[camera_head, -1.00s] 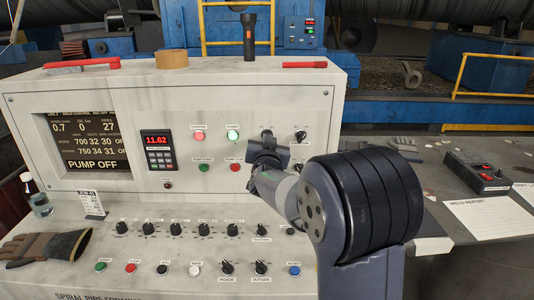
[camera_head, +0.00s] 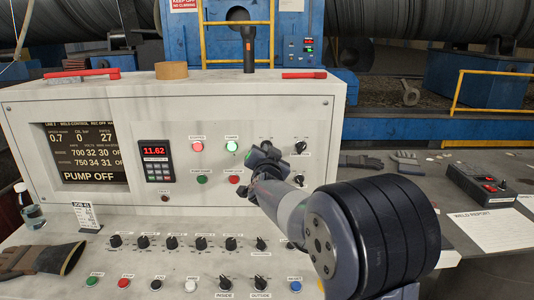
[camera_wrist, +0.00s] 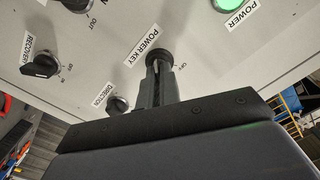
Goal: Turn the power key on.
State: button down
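The power key (camera_wrist: 160,57) is a dark round switch on the pale panel, beside its POWER KEY label. In the wrist view my gripper (camera_wrist: 158,73) has its two dark fingers close together at the key. They look shut on its handle, which they mostly hide. An OFF mark shows just right of the key; the ON mark is not readable. In the head view my gripper (camera_head: 264,153) is at the panel's upright face, right of the lit green POWER lamp (camera_head: 231,146), and hides the key. The gripper is rolled at a slant to the panel.
The RECOVERY knob (camera_wrist: 42,66) and DIRECTION knob (camera_wrist: 118,104) are near the key in the wrist view. Below, the sloping desk (camera_head: 150,222) carries several knobs and buttons. A glove (camera_head: 40,260) lies at left. A control box (camera_head: 482,184) sits on the right table.

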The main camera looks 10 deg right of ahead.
jog(key=c, duration=1.6)
grip_release()
jog(key=shift+c, duration=0.2)
jog(key=s+a, duration=0.2)
jog(key=s, duration=0.8)
jog(key=shift+s+b, duration=0.3)
jog(key=shift+b, duration=0.1)
jog(key=shift+w, duration=0.15)
jog(key=w+d+p, duration=0.1)
jog(key=w+d, duration=0.1)
jog(key=w, duration=0.8)
jog(key=shift+w, duration=0.2)
